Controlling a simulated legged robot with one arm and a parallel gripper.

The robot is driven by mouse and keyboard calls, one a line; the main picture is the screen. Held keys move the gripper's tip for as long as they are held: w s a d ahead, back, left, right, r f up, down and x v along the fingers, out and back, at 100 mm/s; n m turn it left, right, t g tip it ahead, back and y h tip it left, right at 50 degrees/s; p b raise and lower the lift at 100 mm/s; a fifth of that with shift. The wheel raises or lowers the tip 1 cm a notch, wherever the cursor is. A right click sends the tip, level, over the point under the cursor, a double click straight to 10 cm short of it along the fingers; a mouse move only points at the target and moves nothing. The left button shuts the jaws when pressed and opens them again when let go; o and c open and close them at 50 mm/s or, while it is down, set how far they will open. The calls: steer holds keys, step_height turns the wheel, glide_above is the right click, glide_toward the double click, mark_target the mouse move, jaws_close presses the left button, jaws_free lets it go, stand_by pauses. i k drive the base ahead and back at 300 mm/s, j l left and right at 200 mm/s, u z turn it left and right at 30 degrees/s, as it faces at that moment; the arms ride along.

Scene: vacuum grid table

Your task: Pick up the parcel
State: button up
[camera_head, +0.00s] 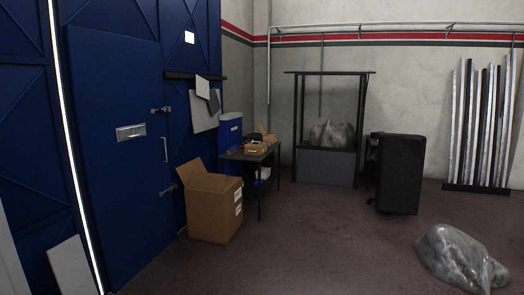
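No thing is plainly marked as the parcel. A large open cardboard box (216,213) with raised flaps and white labels stands on the floor by the blue door. Smaller brown boxes (256,148) sit on a low dark table (248,158) behind it. I cannot tell which of these is the parcel. My gripper is not in view.
A blue bin (230,133) is by the wall. A dark frame stand (325,167) holds a wrapped bundle (332,133). A black cabinet (398,174), a grey plastic-wrapped heap (458,258) and upright metal strips (480,125) are to the right. The middle floor is clear.

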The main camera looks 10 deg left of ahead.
mark_target(254, 148)
steer(key=i, duration=1.05)
steer(key=i+j, duration=0.15)
steer(key=i, duration=0.9)
steer(key=i+u, duration=0.1)
steer(key=i, duration=1.95)
steer(key=i+u, duration=0.1)
steer(key=i, duration=2)
steer(key=i+l, duration=0.1)
steer(key=i, duration=0.9)
steer(key=i+l+u, duration=0.1)
steer(key=i, duration=0.95)
steer(key=i+l+u, duration=0.1)
steer(key=i+u, duration=0.15)
steer(key=i, duration=0.15)
steer(key=i+l+u, duration=0.25)
steer(key=i, duration=0.15)
steer(key=i+l+u, duration=0.3)
steer(key=i+j, duration=0.05)
steer(key=i, duration=0.05)
